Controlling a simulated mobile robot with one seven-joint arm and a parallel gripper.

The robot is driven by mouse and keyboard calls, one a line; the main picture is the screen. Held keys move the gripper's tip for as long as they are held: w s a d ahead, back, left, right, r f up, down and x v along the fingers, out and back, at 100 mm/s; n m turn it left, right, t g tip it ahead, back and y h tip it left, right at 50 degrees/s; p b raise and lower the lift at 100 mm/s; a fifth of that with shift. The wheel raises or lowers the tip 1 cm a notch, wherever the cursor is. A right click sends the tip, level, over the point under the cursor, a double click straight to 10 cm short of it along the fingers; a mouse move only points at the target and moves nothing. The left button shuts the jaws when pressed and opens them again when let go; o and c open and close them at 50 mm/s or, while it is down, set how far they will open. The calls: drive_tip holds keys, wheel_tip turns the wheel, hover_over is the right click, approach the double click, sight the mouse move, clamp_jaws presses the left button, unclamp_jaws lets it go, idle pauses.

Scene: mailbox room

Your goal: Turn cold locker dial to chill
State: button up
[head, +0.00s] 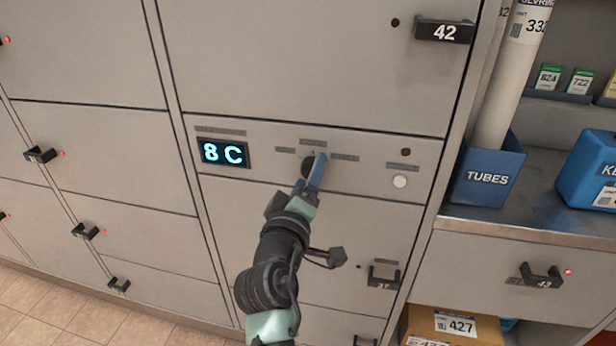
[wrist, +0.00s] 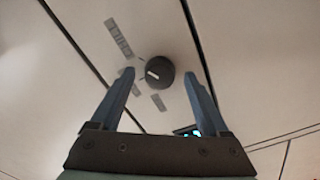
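The cold locker dial (wrist: 160,73) is a round black knob with a white pointer mark in the wrist view. Grey label strips sit around it, too blurred to read. In the head view the dial (head: 308,165) is partly hidden behind my gripper (head: 318,160). In the wrist view my gripper (wrist: 160,75) is open, with its two blue fingers apart on either side of the dial. I cannot tell whether the fingers touch it. The display (head: 223,152) on the same panel reads 8 C and shows partly in the wrist view (wrist: 188,132).
A white round button (head: 400,181) is right of the dial. Locker handle 42 (head: 444,31) is above, and a lower handle (head: 383,276) is below. A blue TUBES bin (head: 487,170) stands on the counter at right. A cardboard box (head: 450,327) is below it.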

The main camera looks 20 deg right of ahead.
drive_tip(key=p+v, duration=0.1)
drive_tip(key=v, duration=1.2)
drive_tip(key=a+r+m+t+y, duration=0.2)
drive_tip(key=a+r+t, duration=0.1)
drive_tip(key=r, duration=0.8)
drive_tip(key=a+r+m+t+y, duration=0.2)
drive_tip(key=a+r+m+t, duration=0.1)
drive_tip(key=r, duration=0.9)
drive_tip(key=s+a+r+t+y, duration=0.3)
drive_tip(key=s+r, duration=0.2)
drive_tip(key=r, duration=0.3)
drive_tip(key=s+a+r+t+y, duration=0.2)
drive_tip(key=s+r+t+y, duration=0.1)
drive_tip(key=s+r, duration=0.3)
wheel_tip(320, 180, up, 29)
drive_tip(key=p, duration=2.7)
drive_tip(key=shift+w+a+f, duration=0.25)
drive_tip(key=shift+w+a, duration=0.05)
drive_tip(key=shift+w, duration=0.15)
